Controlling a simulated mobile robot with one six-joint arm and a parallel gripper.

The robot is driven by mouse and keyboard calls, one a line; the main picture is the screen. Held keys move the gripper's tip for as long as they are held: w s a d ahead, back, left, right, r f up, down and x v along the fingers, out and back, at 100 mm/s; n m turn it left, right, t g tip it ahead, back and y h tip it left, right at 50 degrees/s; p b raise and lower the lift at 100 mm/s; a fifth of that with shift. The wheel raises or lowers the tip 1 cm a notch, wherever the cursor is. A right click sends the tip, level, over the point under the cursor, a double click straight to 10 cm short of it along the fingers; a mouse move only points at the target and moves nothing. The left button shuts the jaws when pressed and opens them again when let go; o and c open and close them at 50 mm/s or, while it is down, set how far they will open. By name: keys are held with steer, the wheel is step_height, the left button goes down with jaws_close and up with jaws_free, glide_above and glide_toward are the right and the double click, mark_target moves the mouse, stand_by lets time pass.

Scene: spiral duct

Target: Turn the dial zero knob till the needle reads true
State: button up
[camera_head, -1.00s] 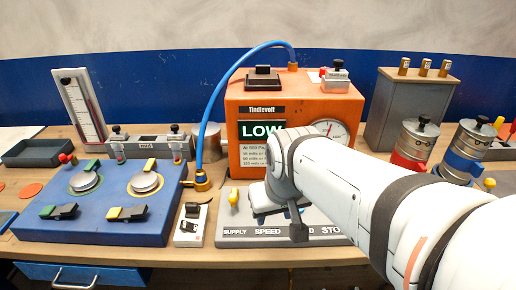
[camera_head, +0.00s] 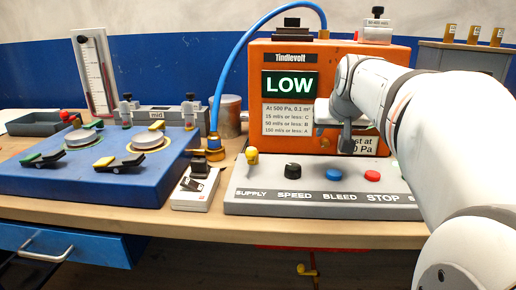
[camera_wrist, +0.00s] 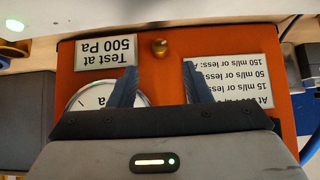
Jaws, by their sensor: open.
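The orange Tindlevolt box (camera_head: 290,55) carries a white round dial, which my arm hides in the head view. In the wrist view, where the lettering is upside down, part of the dial (camera_wrist: 85,96) shows behind my left finger. The needle reading cannot be made out. A small round brass knob (camera_wrist: 160,47) sits on the orange face, between the "Test at 500 Pa" plate (camera_wrist: 105,55) and the printed table plate (camera_wrist: 230,80). My gripper (camera_wrist: 160,78) is open and empty. The knob shows beyond the gap between its fingertips, apart from them. The gripper also shows in the head view (camera_head: 335,128).
A grey control panel (camera_head: 250,192) with a black knob, blue and red buttons and a yellow-tipped lever stands below the box. A blue hose (camera_head: 222,75) arches at left to a brass fitting. A blue two-plate unit (camera_head: 100,180) stands further left.

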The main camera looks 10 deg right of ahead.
mark_target(325, 143)
steer(key=b+x, duration=0.1)
steer(key=x, duration=0.6)
steer(key=shift+w+d+f+b, duration=0.1)
steer(key=shift+w+f+b, duration=0.1)
steer(key=shift+w+b, duration=0.15)
steer(key=shift+c, duration=0.3)
jaws_close()
